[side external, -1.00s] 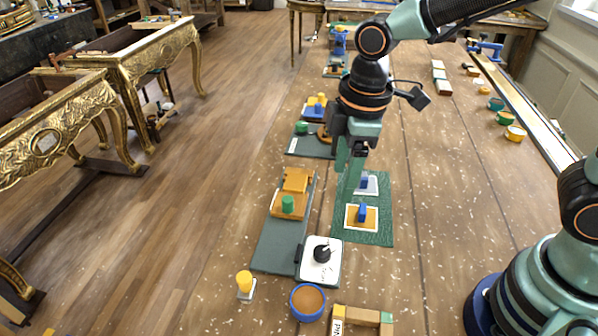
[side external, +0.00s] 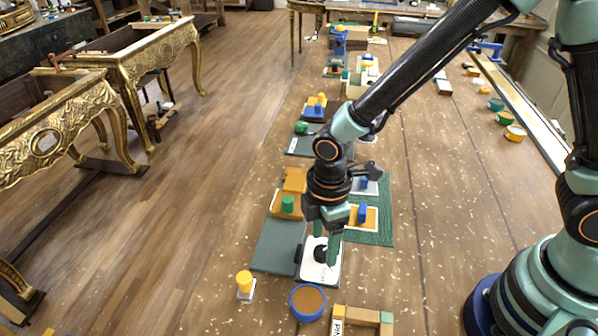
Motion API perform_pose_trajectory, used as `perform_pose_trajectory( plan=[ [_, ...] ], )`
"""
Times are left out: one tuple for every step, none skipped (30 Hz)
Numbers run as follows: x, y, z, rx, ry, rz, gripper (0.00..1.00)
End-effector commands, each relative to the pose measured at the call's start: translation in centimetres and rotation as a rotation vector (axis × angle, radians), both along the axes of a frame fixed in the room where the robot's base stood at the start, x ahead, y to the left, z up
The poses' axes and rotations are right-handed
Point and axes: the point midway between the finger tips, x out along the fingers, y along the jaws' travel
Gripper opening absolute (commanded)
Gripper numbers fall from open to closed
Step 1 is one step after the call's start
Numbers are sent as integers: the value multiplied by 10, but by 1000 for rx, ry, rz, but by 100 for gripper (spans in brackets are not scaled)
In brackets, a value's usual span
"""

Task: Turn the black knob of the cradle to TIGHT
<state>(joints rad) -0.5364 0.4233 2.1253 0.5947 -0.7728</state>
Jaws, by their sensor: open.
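The black knob (side external: 320,253) stands on a white plate (side external: 313,272) at the near end of the dark grey-green cradle board (side external: 273,247). My gripper (side external: 326,244) points down over the knob, with its green fingers at the knob's sides. The fingers are open. Whether they touch the knob cannot be told. The knob's pointer and the plate's lettering are too small or too covered to read. An orange block (side external: 295,180) and a green cylinder (side external: 287,203) sit at the board's far end.
A yellow peg (side external: 244,281) and a blue round bowl (side external: 307,302) stand close in front of the cradle. A wooden bracket (side external: 362,317) lies at the near edge. A green mat (side external: 385,225) with blue-handled pieces lies to the right. Bare tabletop lies further right.

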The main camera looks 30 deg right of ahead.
Motion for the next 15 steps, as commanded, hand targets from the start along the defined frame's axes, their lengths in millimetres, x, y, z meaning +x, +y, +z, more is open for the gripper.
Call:
perform_pose_trajectory(
  plan=[
    [0, 0, -6, -1, 2, 0, 71],
    [0, 0, -8, -1, 2, 0, 71],
    [0, 0, -11, 0, 0, 0, 71],
    [0, 0, -13, 0, 0, 0, 71],
    [0, 0, -14, 0, 0, 0, 71],
    [0, 0, -16, 0, 0, 0, 71],
    [0, 0, -17, 0, 0, 0, 71],
    [0, 0, -17, 1, -1, 0, 71],
    [0, 0, -18, 1, -1, -1, 71],
    [1, 0, -18, 1, -1, -1, 71],
    [1, 0, -18, 2, -1, -1, 71],
    [1, 0, -18, 1, -2, -1, 71],
    [1, 0, -18, 1, -2, -1, 71],
    [1, 0, -18, 1, -2, -1, 71],
    [1, 0, -18, 1, -2, -1, 71]
  ],
)
